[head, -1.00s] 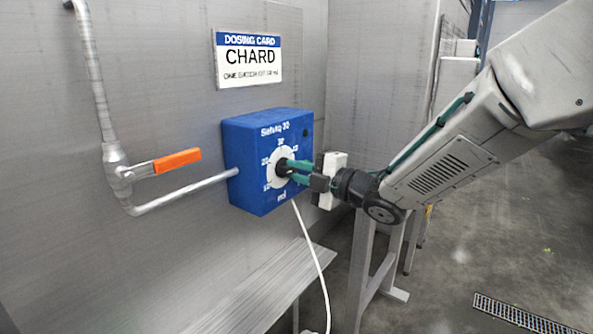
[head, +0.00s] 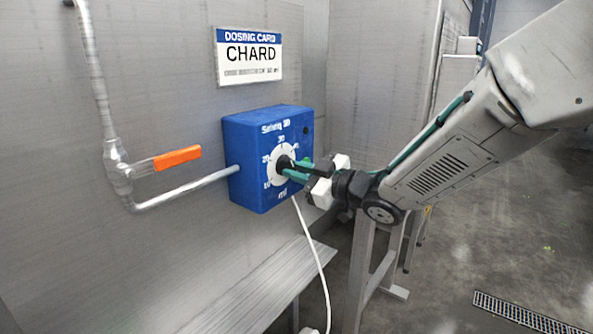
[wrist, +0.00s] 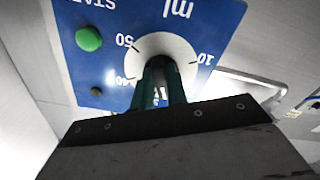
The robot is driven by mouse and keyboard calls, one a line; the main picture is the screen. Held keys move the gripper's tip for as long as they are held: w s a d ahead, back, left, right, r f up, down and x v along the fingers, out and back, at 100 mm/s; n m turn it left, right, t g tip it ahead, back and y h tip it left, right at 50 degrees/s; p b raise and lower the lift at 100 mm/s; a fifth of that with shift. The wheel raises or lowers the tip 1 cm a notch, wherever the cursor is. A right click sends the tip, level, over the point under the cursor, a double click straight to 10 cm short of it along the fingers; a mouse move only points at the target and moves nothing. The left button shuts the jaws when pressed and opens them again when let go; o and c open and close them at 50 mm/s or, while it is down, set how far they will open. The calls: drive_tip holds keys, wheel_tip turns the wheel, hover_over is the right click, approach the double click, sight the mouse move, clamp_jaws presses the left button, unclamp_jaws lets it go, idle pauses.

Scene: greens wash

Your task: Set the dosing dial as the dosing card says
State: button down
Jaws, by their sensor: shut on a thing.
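The dosing card (head: 248,57) hangs on the metal wall. It reads CHARD in large letters; its small line is too blurred to read surely. Below it is a blue dosing box (head: 240,185) with a white dial face (head: 281,151). The dial face also shows upside down in the wrist view (wrist: 186,52), with 50, 40 and 10 legible. My gripper (head: 293,168) is shut on the dark dial knob (head: 283,163) at the dial's centre. The fingers hide most of the knob, and I cannot tell its exact setting. The box's top label looks like "Setting 30", blurred.
A green button (wrist: 88,39) sits on the box face in the wrist view. A pipe with an orange valve handle (head: 177,158) runs left of the box. A white cable (head: 318,255) hangs below it, past a metal bench (head: 255,290).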

drive_tip(key=m, duration=2.2)
drive_tip(key=shift+s+a+r+m, duration=0.2)
drive_tip(key=shift+s+r+m, duration=0.1)
drive_tip(key=shift+r+m, duration=0.1)
drive_tip(key=m, duration=0.6)
drive_tip(key=shift+r, duration=0.1)
drive_tip(key=shift+m, duration=0.3)
drive_tip(key=c, duration=1.4)
unclamp_jaws()
drive_tip(key=shift+w+d, duration=0.1)
drive_tip(key=shift+d, duration=0.05)
